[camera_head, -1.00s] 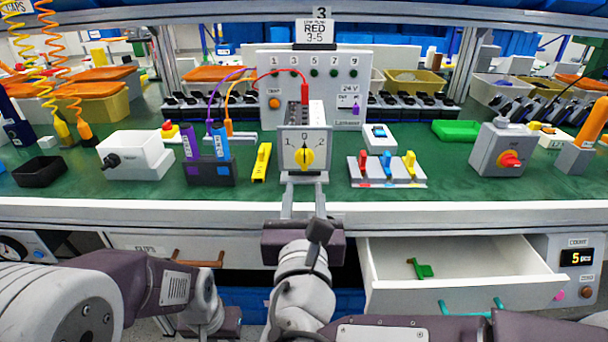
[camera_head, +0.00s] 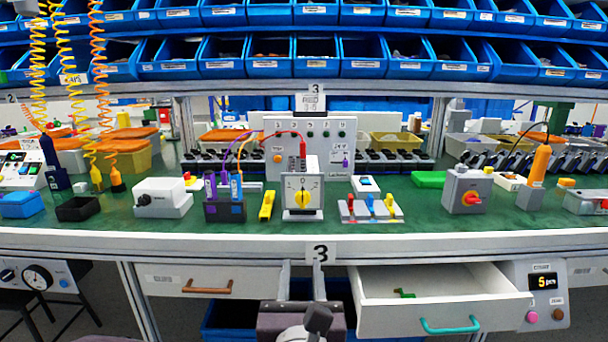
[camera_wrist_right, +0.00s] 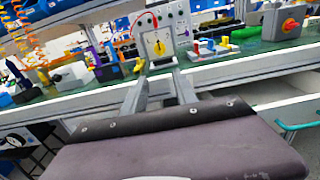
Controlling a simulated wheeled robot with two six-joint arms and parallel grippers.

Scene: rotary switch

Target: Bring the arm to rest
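The rotary switch (camera_head: 290,208) is a box with a white dial face and a yellow knob (camera_head: 302,199). It stands near the front edge of the green bench top, and its knob looks about upright. My right gripper (camera_head: 301,268) is in front of and below the bench edge, apart from the switch. Its two grey fingers are spread with nothing between them. In the right wrist view the open fingers (camera_wrist_right: 159,70) point toward the switch face (camera_wrist_right: 154,46), with a gap between. My left gripper is out of view.
The bench's front edge (camera_head: 200,245) lies just beyond my right gripper. An open drawer (camera_head: 440,300) juts out at the right, with a green piece inside. A closed drawer with a brown handle (camera_head: 207,287) is at the left. A grey box with a red knob (camera_head: 468,190) stands farther right.

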